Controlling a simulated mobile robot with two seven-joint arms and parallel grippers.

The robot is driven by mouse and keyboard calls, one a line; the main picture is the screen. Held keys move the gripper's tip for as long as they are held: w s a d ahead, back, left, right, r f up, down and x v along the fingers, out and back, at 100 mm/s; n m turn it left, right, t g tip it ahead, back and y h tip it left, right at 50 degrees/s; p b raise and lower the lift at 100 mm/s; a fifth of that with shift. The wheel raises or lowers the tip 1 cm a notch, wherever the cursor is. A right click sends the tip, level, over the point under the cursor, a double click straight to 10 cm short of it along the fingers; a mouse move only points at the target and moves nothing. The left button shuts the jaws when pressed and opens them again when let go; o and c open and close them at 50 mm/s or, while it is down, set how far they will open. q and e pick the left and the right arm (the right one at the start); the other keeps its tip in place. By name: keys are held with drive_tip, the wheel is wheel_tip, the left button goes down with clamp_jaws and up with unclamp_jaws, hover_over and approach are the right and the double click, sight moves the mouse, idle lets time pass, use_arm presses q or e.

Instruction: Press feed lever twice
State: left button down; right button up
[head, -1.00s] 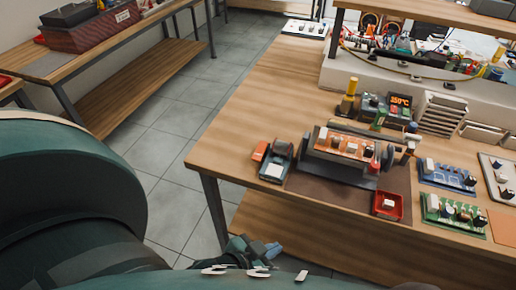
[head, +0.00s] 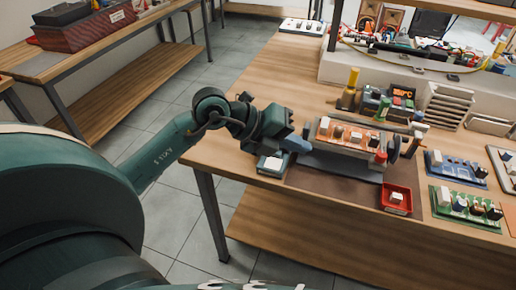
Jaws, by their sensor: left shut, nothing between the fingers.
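My left gripper (head: 297,144) is shut and empty. Its blue-grey fingers point right, over or just behind the device, beside the left end of the board holder (head: 340,164). I cannot tell if they touch anything. An orange circuit board (head: 345,138) with several parts is clamped in the holder. My right gripper is out of view.
A red tray (head: 397,198) holds a pale part at the front. Blue (head: 455,168) and green (head: 466,208) boards lie to the right. A soldering station (head: 389,103) with a lit display and a yellow-handled tool (head: 351,88) stand behind.

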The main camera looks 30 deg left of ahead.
use_arm(q)
drive_tip(key=w+a+r+n+t+y, duration=0.1)
drive_tip(key=w+a+y, duration=0.1)
drive_tip(key=a+y, duration=0.2)
drive_tip(key=w+a+r+n+y, duration=0.1)
drive_tip(key=a+y, duration=0.3)
drive_tip(key=a, duration=0.4)
drive_tip(key=shift+w+a+r+n+t+b, duration=0.35)
drive_tip(key=shift+a+r+n+t+b, duration=0.05)
drive_tip(key=shift+r, duration=0.2)
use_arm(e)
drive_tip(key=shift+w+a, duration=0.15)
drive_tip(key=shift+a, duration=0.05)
use_arm(q)
drive_tip(key=shift+f, duration=0.1)
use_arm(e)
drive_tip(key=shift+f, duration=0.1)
use_arm(q)
wheel_tip(320, 180, down, 5)
drive_tip(key=b, duration=0.3)
wheel_tip(320, 180, down, 3)
drive_tip(key=b, duration=0.2)
drive_tip(key=shift+b, duration=0.4)
drive_tip(key=shift+f+b, duration=0.4)
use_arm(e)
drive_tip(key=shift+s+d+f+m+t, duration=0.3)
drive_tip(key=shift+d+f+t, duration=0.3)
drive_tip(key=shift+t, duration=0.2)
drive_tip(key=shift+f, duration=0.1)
